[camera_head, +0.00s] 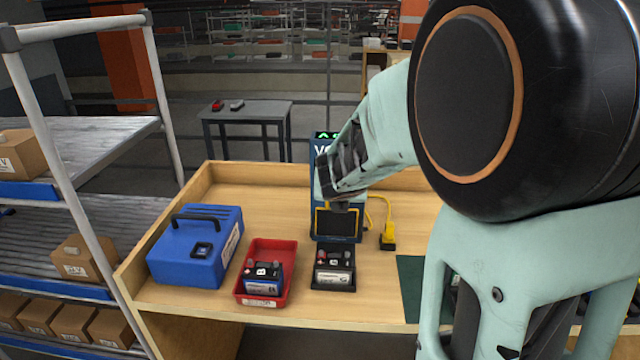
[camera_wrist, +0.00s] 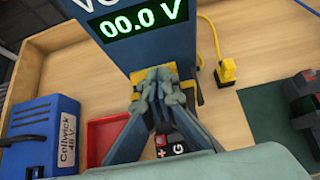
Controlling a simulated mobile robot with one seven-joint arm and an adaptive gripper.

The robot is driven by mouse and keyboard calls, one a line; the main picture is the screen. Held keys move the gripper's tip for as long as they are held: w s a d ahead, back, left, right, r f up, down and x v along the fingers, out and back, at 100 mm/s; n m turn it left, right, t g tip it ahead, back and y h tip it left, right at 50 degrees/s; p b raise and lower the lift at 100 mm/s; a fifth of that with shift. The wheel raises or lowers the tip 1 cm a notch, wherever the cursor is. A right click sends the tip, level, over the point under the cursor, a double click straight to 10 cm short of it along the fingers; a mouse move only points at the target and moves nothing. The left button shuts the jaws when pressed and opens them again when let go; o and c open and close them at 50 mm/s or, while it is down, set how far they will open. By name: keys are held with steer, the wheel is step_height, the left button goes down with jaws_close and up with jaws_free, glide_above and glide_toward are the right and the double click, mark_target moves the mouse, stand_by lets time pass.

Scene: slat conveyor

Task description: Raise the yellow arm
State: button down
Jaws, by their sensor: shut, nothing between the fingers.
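The blue tester (camera_head: 322,160) stands at the back of the bench; its green display reads 00.0 V in the wrist view (camera_wrist: 137,22). A yellow arm (camera_head: 359,222) edges the dark panel on the tester's front, low down. It also shows behind my fingers in the wrist view (camera_wrist: 188,97), partly hidden. My gripper (camera_head: 338,206) is shut and empty in front of the tester. Its fingertips (camera_wrist: 158,82) overlap the yellow arm; I cannot tell whether they touch it. A dark battery (camera_head: 333,268) sits in a black holder in front of the tester.
A red tray (camera_head: 283,250) with another battery and a blue case (camera_head: 196,245) stand to the left. A yellow plug (camera_head: 388,238) with its cable is right of the tester. A dark green mat (camera_head: 410,283) lies at the right. A raised wooden rim borders the bench.

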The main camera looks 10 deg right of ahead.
steer(key=shift+w+d+r, duration=0.2)
steer(key=shift+w+r, duration=0.15)
steer(key=shift+w, duration=0.05)
steer(key=shift+d+r, duration=0.1)
stand_by(0.3)
